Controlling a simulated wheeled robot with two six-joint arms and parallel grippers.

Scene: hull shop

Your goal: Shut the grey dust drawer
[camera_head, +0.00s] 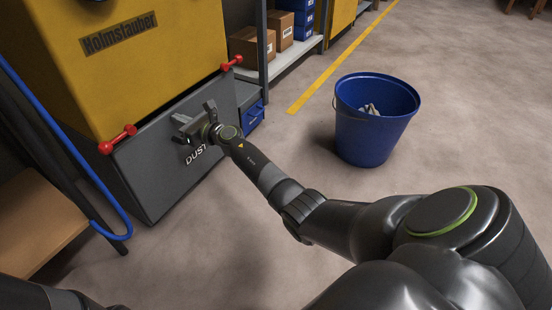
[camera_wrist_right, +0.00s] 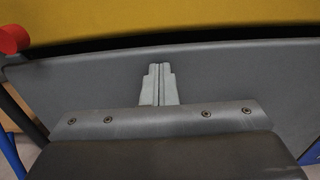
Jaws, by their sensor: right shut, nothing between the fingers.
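The grey dust drawer (camera_head: 150,165) sits low under the yellow machine, its front marked "DUST". It also fills the middle of the wrist view (camera_wrist_right: 85,82), with a dark strip between its top edge and the yellow body. I cannot tell how far out it stands. My right gripper (camera_head: 184,122) is at the drawer front, above the lettering. Its pale fingers (camera_wrist_right: 158,82) are together with nothing between them, pointing at the grey face. Whether they touch it is unclear. My left gripper is out of view.
The yellow machine (camera_head: 150,65) has red-ended clamps (camera_head: 118,139) (camera_head: 232,62) by the drawer's upper corners. A blue hose (camera_head: 75,150) and wooden bench (camera_head: 35,225) are left. A blue bucket (camera_head: 365,140) stands right. The floor before the drawer is clear.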

